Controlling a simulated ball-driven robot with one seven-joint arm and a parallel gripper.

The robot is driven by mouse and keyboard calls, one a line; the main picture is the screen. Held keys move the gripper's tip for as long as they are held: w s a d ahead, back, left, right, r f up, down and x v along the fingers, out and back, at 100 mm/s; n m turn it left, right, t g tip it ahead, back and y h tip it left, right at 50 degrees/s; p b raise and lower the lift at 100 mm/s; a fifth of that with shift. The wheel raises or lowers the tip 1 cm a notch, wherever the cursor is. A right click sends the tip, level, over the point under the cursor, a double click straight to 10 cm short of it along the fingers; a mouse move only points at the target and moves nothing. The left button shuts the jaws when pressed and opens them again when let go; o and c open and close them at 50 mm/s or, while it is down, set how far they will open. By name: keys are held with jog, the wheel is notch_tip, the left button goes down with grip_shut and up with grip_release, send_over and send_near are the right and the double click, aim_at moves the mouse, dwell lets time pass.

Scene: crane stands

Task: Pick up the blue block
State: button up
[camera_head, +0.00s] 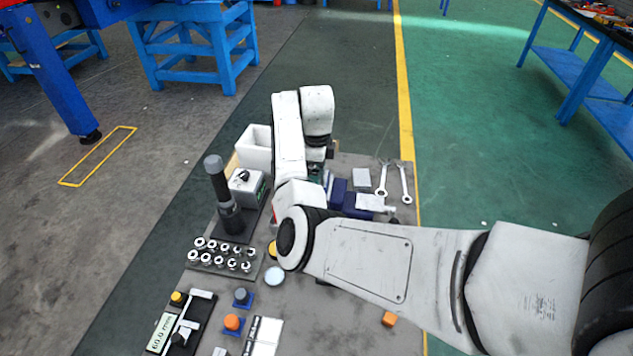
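A dark blue blocky thing (338,191) lies on the grey work table (300,325), just right of my arm's forearm. Its lower right part sits beside a pale grey piece (369,201). I cannot tell whether it is one plain block or part of a larger fixture. My gripper (317,168) points down over the far middle of the table, to the upper left of the blue thing. My own arm links hide most of it, so its fingers and anything between them cannot be made out.
Two wrenches (382,180) and a small grey block (361,177) lie to the right. A white bin (254,147), a dark upright cylinder (222,190) and a rack of sockets (222,255) stand left.

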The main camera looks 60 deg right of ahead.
jog(key=shift+f, duration=1.25)
jog(key=shift+c, duration=0.4)
jog(key=c, duration=1.2)
jog(key=shift+d+r, duration=0.1)
jog(key=shift+c, duration=0.4)
